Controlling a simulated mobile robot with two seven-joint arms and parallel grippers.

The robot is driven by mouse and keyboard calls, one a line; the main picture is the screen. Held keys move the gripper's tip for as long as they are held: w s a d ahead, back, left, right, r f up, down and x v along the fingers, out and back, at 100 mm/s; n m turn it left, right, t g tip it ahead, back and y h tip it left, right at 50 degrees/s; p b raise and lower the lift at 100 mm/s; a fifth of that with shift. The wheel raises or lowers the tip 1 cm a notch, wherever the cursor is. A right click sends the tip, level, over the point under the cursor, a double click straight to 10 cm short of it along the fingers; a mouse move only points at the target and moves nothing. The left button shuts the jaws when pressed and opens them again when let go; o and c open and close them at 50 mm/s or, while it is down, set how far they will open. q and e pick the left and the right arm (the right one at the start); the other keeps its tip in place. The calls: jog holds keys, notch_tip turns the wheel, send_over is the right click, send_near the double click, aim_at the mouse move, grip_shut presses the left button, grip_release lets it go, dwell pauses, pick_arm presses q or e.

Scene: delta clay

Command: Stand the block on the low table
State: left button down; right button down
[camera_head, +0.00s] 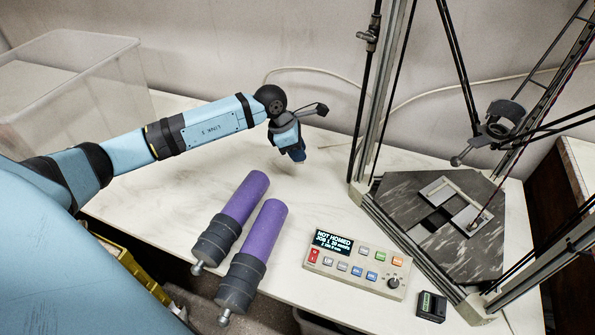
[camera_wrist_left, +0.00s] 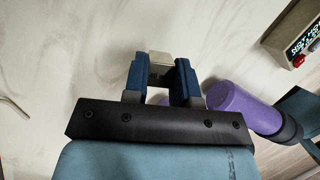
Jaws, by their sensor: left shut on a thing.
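My left gripper (camera_head: 297,153) hangs over the white marbled low table (camera_head: 180,200), left of the delta machine's frame, with its fingers pointing down. In the left wrist view its two blue fingers (camera_wrist_left: 161,82) are shut on a small pale grey block (camera_wrist_left: 160,62). Only the block's end shows between the fingertips, so its full shape is hidden. In the head view the block is mostly hidden by the fingers. I cannot tell whether it touches the tabletop. My right gripper is in neither view.
Two purple tubes with dark ends (camera_head: 262,232) lie near the front edge. A control panel (camera_head: 357,264) and a small black device (camera_head: 431,306) are to the right. The delta machine (camera_head: 440,225) stands at right. A clear bin (camera_head: 75,85) is back left. The tabletop left of my gripper is clear.

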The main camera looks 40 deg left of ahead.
pick_arm(q)
jog(key=shift+f, duration=3.75)
jog(key=shift+f+b, duration=0.1)
jog(key=shift+b, duration=0.25)
jog(key=c, duration=0.9)
grip_release()
jog(key=shift+f, duration=0.1)
jog(key=shift+r, duration=0.2)
jog(key=p+v, duration=0.1)
jog(key=v, duration=1.1)
